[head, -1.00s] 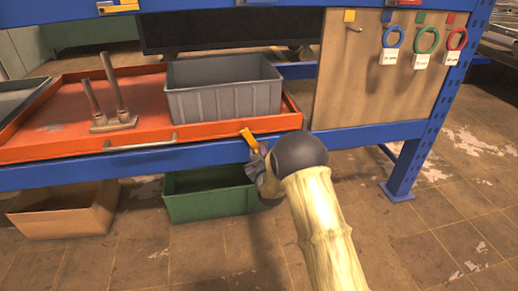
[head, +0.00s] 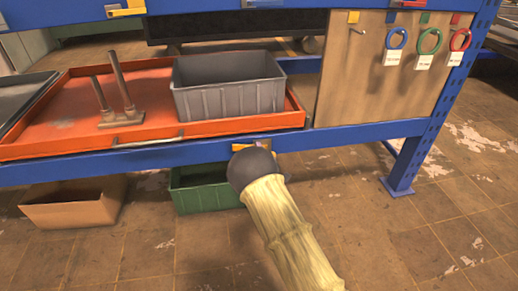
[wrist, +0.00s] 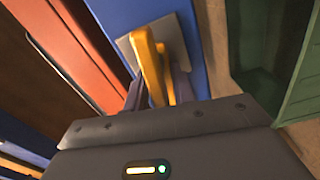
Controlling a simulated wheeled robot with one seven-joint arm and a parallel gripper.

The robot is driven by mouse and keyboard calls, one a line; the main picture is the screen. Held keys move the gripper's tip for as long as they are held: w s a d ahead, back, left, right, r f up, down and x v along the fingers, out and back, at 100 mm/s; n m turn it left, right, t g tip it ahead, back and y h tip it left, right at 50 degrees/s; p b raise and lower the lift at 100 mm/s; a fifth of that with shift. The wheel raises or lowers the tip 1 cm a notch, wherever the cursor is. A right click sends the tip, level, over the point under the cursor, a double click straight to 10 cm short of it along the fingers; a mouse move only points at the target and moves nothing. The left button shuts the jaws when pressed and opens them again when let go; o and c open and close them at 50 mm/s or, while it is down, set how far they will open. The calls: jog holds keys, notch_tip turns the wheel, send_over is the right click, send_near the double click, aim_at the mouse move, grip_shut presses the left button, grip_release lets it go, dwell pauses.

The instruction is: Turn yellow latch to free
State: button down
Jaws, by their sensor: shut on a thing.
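The yellow latch (head: 241,147) is on the blue front beam (head: 330,136), below the right end of the orange tray. In the head view only a small, roughly level part of it shows above my dark wrist. In the wrist view the latch lever (wrist: 149,62) stands out from a grey plate on the blue beam. My gripper (wrist: 158,84) is shut on the lever, with one dark finger on each side. In the head view my wrist hides the fingers.
The orange tray (head: 40,143) holds a grey bin (head: 230,98) and a two-post metal stand (head: 121,118). A green bin (head: 205,194) and a cardboard box (head: 75,209) are below. Coloured rings hang at right. Another yellow latch (head: 125,12) is on the upper beam.

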jog(key=shift+f+n, duration=0.2)
jog(key=shift+n, duration=0.7)
jog(key=c, duration=1.4)
grip_release()
jog(key=shift+c, duration=0.2)
jog(key=shift+s+d+p, duration=0.1)
jog(key=shift+s+p, duration=0.35)
jog(key=shift+p, duration=0.05)
jog(key=p+v, duration=0.5)
jog(key=v, duration=1.1)
jog(key=shift+s+p, duration=0.3)
jog(key=shift+p, duration=0.1)
jog(key=shift+w+d, duration=0.1)
jog(key=shift+d, duration=0.05)
